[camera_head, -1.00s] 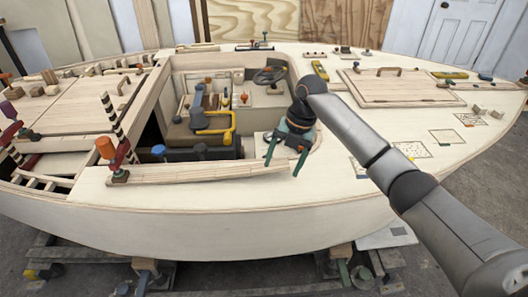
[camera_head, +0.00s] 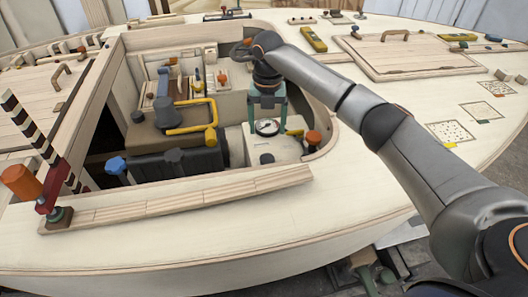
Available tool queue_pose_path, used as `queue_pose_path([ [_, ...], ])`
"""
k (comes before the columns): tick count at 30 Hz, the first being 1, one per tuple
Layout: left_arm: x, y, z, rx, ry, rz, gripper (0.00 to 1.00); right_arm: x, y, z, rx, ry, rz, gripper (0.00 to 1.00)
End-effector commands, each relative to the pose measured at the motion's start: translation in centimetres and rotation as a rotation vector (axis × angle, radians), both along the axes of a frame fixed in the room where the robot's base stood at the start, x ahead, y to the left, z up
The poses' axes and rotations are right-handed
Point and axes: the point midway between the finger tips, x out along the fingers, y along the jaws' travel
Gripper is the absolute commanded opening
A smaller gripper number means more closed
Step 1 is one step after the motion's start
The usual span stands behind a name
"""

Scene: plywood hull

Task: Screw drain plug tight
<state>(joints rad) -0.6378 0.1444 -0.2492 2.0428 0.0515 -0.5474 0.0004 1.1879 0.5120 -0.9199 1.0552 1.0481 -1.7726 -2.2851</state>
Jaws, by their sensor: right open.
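I cannot tell for sure which part is the drain plug. A small dark round piece (camera_head: 267,158) sits on the pale block (camera_head: 278,146) in the hull's open well and is one possible plug. My right gripper (camera_head: 268,127) points down into the well from the right. Its green fingers are open, apart on either side of a round white dial (camera_head: 267,127). I cannot tell whether they touch it. My left gripper is not in view.
Left of the gripper are a black box (camera_head: 168,165) with a blue knob (camera_head: 116,165) and a bent yellow handle (camera_head: 191,117). The well's wooden rim (camera_head: 350,155) curves round the right.

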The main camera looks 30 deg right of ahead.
Motion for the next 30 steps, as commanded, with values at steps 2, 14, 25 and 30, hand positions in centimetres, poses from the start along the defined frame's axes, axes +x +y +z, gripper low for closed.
queue_pose_path([
  [2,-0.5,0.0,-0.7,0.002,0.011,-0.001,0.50,-0.1,-0.1,-1.8,-0.002,0.005,-0.001,0.83],
  [14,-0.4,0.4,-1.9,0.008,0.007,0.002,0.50,-0.1,0.0,-9.4,-0.001,0.004,0.000,0.83],
  [25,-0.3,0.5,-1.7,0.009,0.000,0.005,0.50,-0.1,0.0,-11.1,0.000,0.001,0.001,0.83],
  [30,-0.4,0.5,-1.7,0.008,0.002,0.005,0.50,-0.1,0.0,-11.0,0.000,0.001,0.001,0.80],
])
